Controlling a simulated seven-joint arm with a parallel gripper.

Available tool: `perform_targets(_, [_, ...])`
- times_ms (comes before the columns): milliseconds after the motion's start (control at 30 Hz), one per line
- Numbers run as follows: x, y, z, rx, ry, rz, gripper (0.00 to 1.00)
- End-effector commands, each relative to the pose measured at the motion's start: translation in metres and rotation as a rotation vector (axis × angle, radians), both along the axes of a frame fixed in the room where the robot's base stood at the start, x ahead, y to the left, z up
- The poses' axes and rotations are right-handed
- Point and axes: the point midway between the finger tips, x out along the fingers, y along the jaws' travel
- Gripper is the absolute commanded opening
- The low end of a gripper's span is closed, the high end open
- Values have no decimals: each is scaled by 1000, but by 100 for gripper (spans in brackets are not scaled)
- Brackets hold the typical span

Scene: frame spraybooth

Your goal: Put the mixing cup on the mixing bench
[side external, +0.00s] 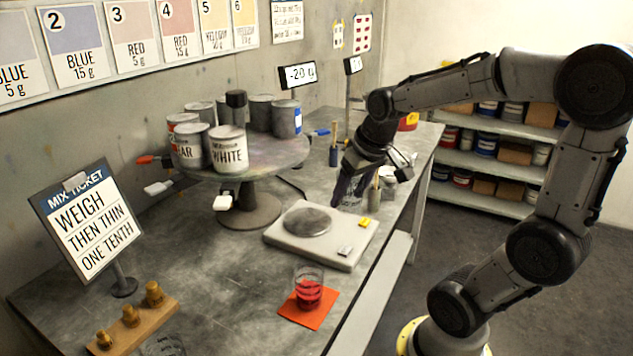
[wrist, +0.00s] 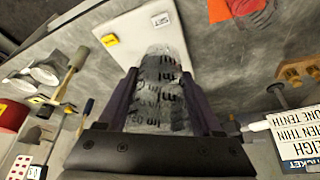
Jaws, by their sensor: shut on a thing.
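The mixing cup is a clear cup with dark volume markings. In the wrist view the mixing cup (wrist: 160,92) stands out between the two fingers of my gripper (wrist: 160,100), which is shut on it. In the side view my gripper (side external: 352,186) points down over the bench behind the scale, and the cup is mostly hidden by the fingers. I cannot tell whether its base touches the bench. The mixing bench (side external: 215,285) is a grey, stained worktop.
A white scale (side external: 338,258) sits close by. A glass of red liquid (side external: 309,290) stands on an orange square (side external: 297,313). A turntable (side external: 250,160) holds several cans. A ticket stand (side external: 80,220) and brass weights (side external: 130,315) are at left. The bench's front middle is clear.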

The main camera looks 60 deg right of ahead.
Motion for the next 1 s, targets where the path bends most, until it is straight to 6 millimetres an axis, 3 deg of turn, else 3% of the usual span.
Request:
perform_targets(400, [-41, 104, -17, -3, -5, 265, 15])
perform_targets(600, [-66, 146, -23, -2, -6, 456, 15])
perform_targets(800, [-92, 179, -27, -1, -5, 668, 15])
perform_targets(1000, [-104, 198, -24, -2, -4, 808, 15])
